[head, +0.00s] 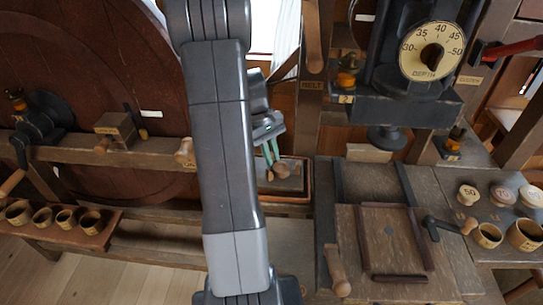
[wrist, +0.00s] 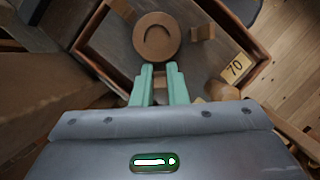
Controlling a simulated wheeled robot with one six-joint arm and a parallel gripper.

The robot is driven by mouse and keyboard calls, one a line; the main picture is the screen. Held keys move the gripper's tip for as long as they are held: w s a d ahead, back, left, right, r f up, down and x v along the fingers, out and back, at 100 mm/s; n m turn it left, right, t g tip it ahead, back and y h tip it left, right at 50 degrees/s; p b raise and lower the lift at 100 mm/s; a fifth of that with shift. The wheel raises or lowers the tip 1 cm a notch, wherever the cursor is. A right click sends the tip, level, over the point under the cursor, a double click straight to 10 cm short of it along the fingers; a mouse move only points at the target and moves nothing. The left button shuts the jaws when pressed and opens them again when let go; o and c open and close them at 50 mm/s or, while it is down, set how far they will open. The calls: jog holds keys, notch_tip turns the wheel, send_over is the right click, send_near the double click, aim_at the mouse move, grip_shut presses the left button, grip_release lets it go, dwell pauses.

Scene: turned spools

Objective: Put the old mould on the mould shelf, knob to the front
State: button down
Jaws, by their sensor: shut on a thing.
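My gripper (wrist: 157,78) has pale green fingers shut on a round brown wooden piece (wrist: 156,38) with a dark curved mark on its top. I take this piece for the old mould; which side its knob faces is not clear. The piece is over a dark wooden tray (wrist: 97,22) with a raised rim; whether it touches the floor of the tray I cannot tell. In the head view my gripper (head: 271,155) points down into the tray (head: 306,184), with the brown piece (head: 281,170) at its fingertips. I cannot tell which surface is the mould shelf.
A label reading 70 (wrist: 235,66) and a small wooden block (wrist: 203,32) are in or at the tray. A rounded wooden knob (wrist: 223,91) is close right of my fingers. A dial machine (head: 432,50) stands right; a bench with a framed board (head: 393,240) is below it.

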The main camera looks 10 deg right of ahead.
jog(key=shift+f, duration=0.4)
jog(key=shift+f, duration=0.15)
jog(key=c, duration=1.5)
grip_release()
jog(key=shift+o, duration=0.2)
